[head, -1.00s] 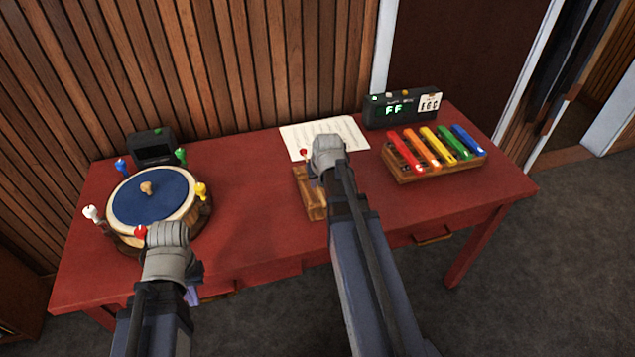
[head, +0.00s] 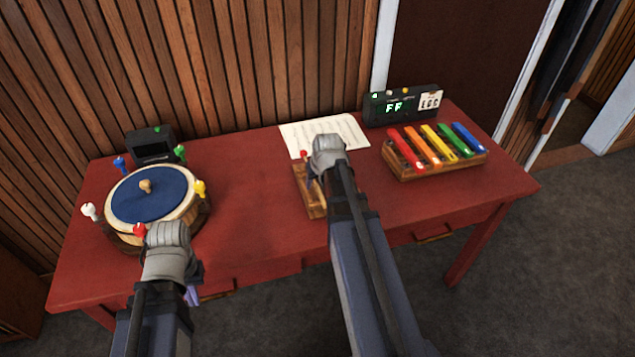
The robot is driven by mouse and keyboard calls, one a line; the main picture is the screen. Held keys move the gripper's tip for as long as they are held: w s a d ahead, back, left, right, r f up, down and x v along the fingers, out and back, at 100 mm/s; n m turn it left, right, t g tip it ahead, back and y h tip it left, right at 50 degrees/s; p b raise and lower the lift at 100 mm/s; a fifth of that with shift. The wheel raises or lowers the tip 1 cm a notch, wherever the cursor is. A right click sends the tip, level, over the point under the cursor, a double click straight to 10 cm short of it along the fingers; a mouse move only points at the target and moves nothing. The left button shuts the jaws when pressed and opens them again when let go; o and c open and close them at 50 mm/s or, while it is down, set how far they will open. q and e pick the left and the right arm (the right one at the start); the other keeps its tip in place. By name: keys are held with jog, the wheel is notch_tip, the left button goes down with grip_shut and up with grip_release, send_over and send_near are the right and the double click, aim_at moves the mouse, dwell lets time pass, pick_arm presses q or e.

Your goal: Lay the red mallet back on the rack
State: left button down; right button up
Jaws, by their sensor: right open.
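The wooden rack (head: 315,205) stands on the middle of the red table, partly hidden by my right arm. A small red ball, which looks like the head of the red mallet (head: 304,154), shows at the rack's far end. The rest of the mallet is hidden, so I cannot tell whether it rests fully on the rack. My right gripper (head: 313,186) is open over the rack, mostly hidden behind its own wrist. My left gripper (head: 194,280) is low at the table's front edge, near the drum; its fingers are mostly hidden by its wrist.
A round drum with a blue top (head: 150,200) and coloured pegs stands at left, a black box (head: 151,146) behind it. A music sheet (head: 330,132) lies behind the rack. Coloured chime bars (head: 436,150) and a black display (head: 402,106) stand at right. The table's front right is clear.

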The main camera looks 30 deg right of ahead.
jog(key=shift+r, duration=0.1)
jog(key=p+v, duration=0.7)
jog(key=shift+s+r, duration=0.2)
jog(key=shift+r, duration=0.1)
jog(key=shift+f, duration=0.1)
jog(key=s+a+n+g, duration=0.1)
jog(key=s+a, duration=0.3)
jog(key=a, duration=0.6)
jog(key=s+a+f+n+g, duration=0.1)
jog(key=s+a, duration=0.4)
jog(key=a, duration=0.5)
jog(key=s+a+n+g, duration=0.2)
jog(key=s+a+n, duration=0.2)
jog(key=a, duration=0.5)
jog(key=shift+s+a+f+g, duration=0.25)
jog(key=shift+a+f+g, duration=0.05)
jog(key=shift+a+g, duration=0.1)
